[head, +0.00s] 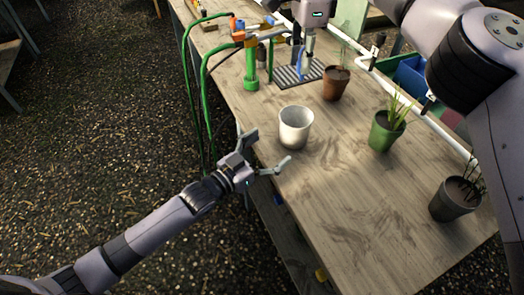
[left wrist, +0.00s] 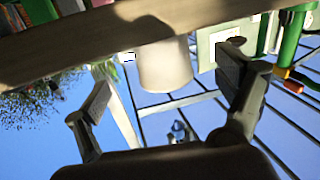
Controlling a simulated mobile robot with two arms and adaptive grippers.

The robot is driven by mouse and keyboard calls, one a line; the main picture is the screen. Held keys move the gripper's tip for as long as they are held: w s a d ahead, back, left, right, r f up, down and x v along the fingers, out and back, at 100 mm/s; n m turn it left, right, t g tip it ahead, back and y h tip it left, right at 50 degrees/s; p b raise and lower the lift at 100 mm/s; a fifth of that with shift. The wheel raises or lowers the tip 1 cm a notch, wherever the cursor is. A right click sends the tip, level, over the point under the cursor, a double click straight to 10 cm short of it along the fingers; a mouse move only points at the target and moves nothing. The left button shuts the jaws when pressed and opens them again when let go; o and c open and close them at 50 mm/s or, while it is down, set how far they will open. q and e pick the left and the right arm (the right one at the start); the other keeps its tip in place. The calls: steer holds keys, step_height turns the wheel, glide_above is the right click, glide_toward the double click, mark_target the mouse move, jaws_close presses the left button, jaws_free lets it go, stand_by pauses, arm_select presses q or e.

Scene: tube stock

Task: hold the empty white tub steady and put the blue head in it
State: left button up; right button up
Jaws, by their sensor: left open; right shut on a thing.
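The white tub (head: 295,128) stands upright near the table's left edge and looks empty. My left gripper (head: 266,151) is open just off that edge, its two fingers spread towards the tub, apart from it. In the left wrist view, which is upside down, the tub (left wrist: 164,66) shows between the open fingers (left wrist: 168,80). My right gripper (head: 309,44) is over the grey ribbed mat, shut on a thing. The blue head (head: 300,63) shows small at its fingers; the exact grip is hard to see.
The grey ribbed mat (head: 297,74) lies behind the tub. A terracotta pot (head: 335,85), a green pot (head: 385,135) and a dark pot (head: 451,203) stand to the right. A green stand with hoses (head: 250,72) is behind left. The table's front is clear.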

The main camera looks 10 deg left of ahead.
mark_target(304, 123)
arm_select(q)
steer(key=x, duration=0.9)
steer(key=shift+w+d, duration=0.25)
steer(key=shift+c, duration=0.5)
steer(key=c, duration=1.1)
steer(key=shift+c, duration=0.4)
arm_select(e)
step_height(304, 123, down, 13)
steer(key=shift+r, duration=0.1)
steer(key=o, duration=0.9)
steer(key=shift+r, duration=0.1)
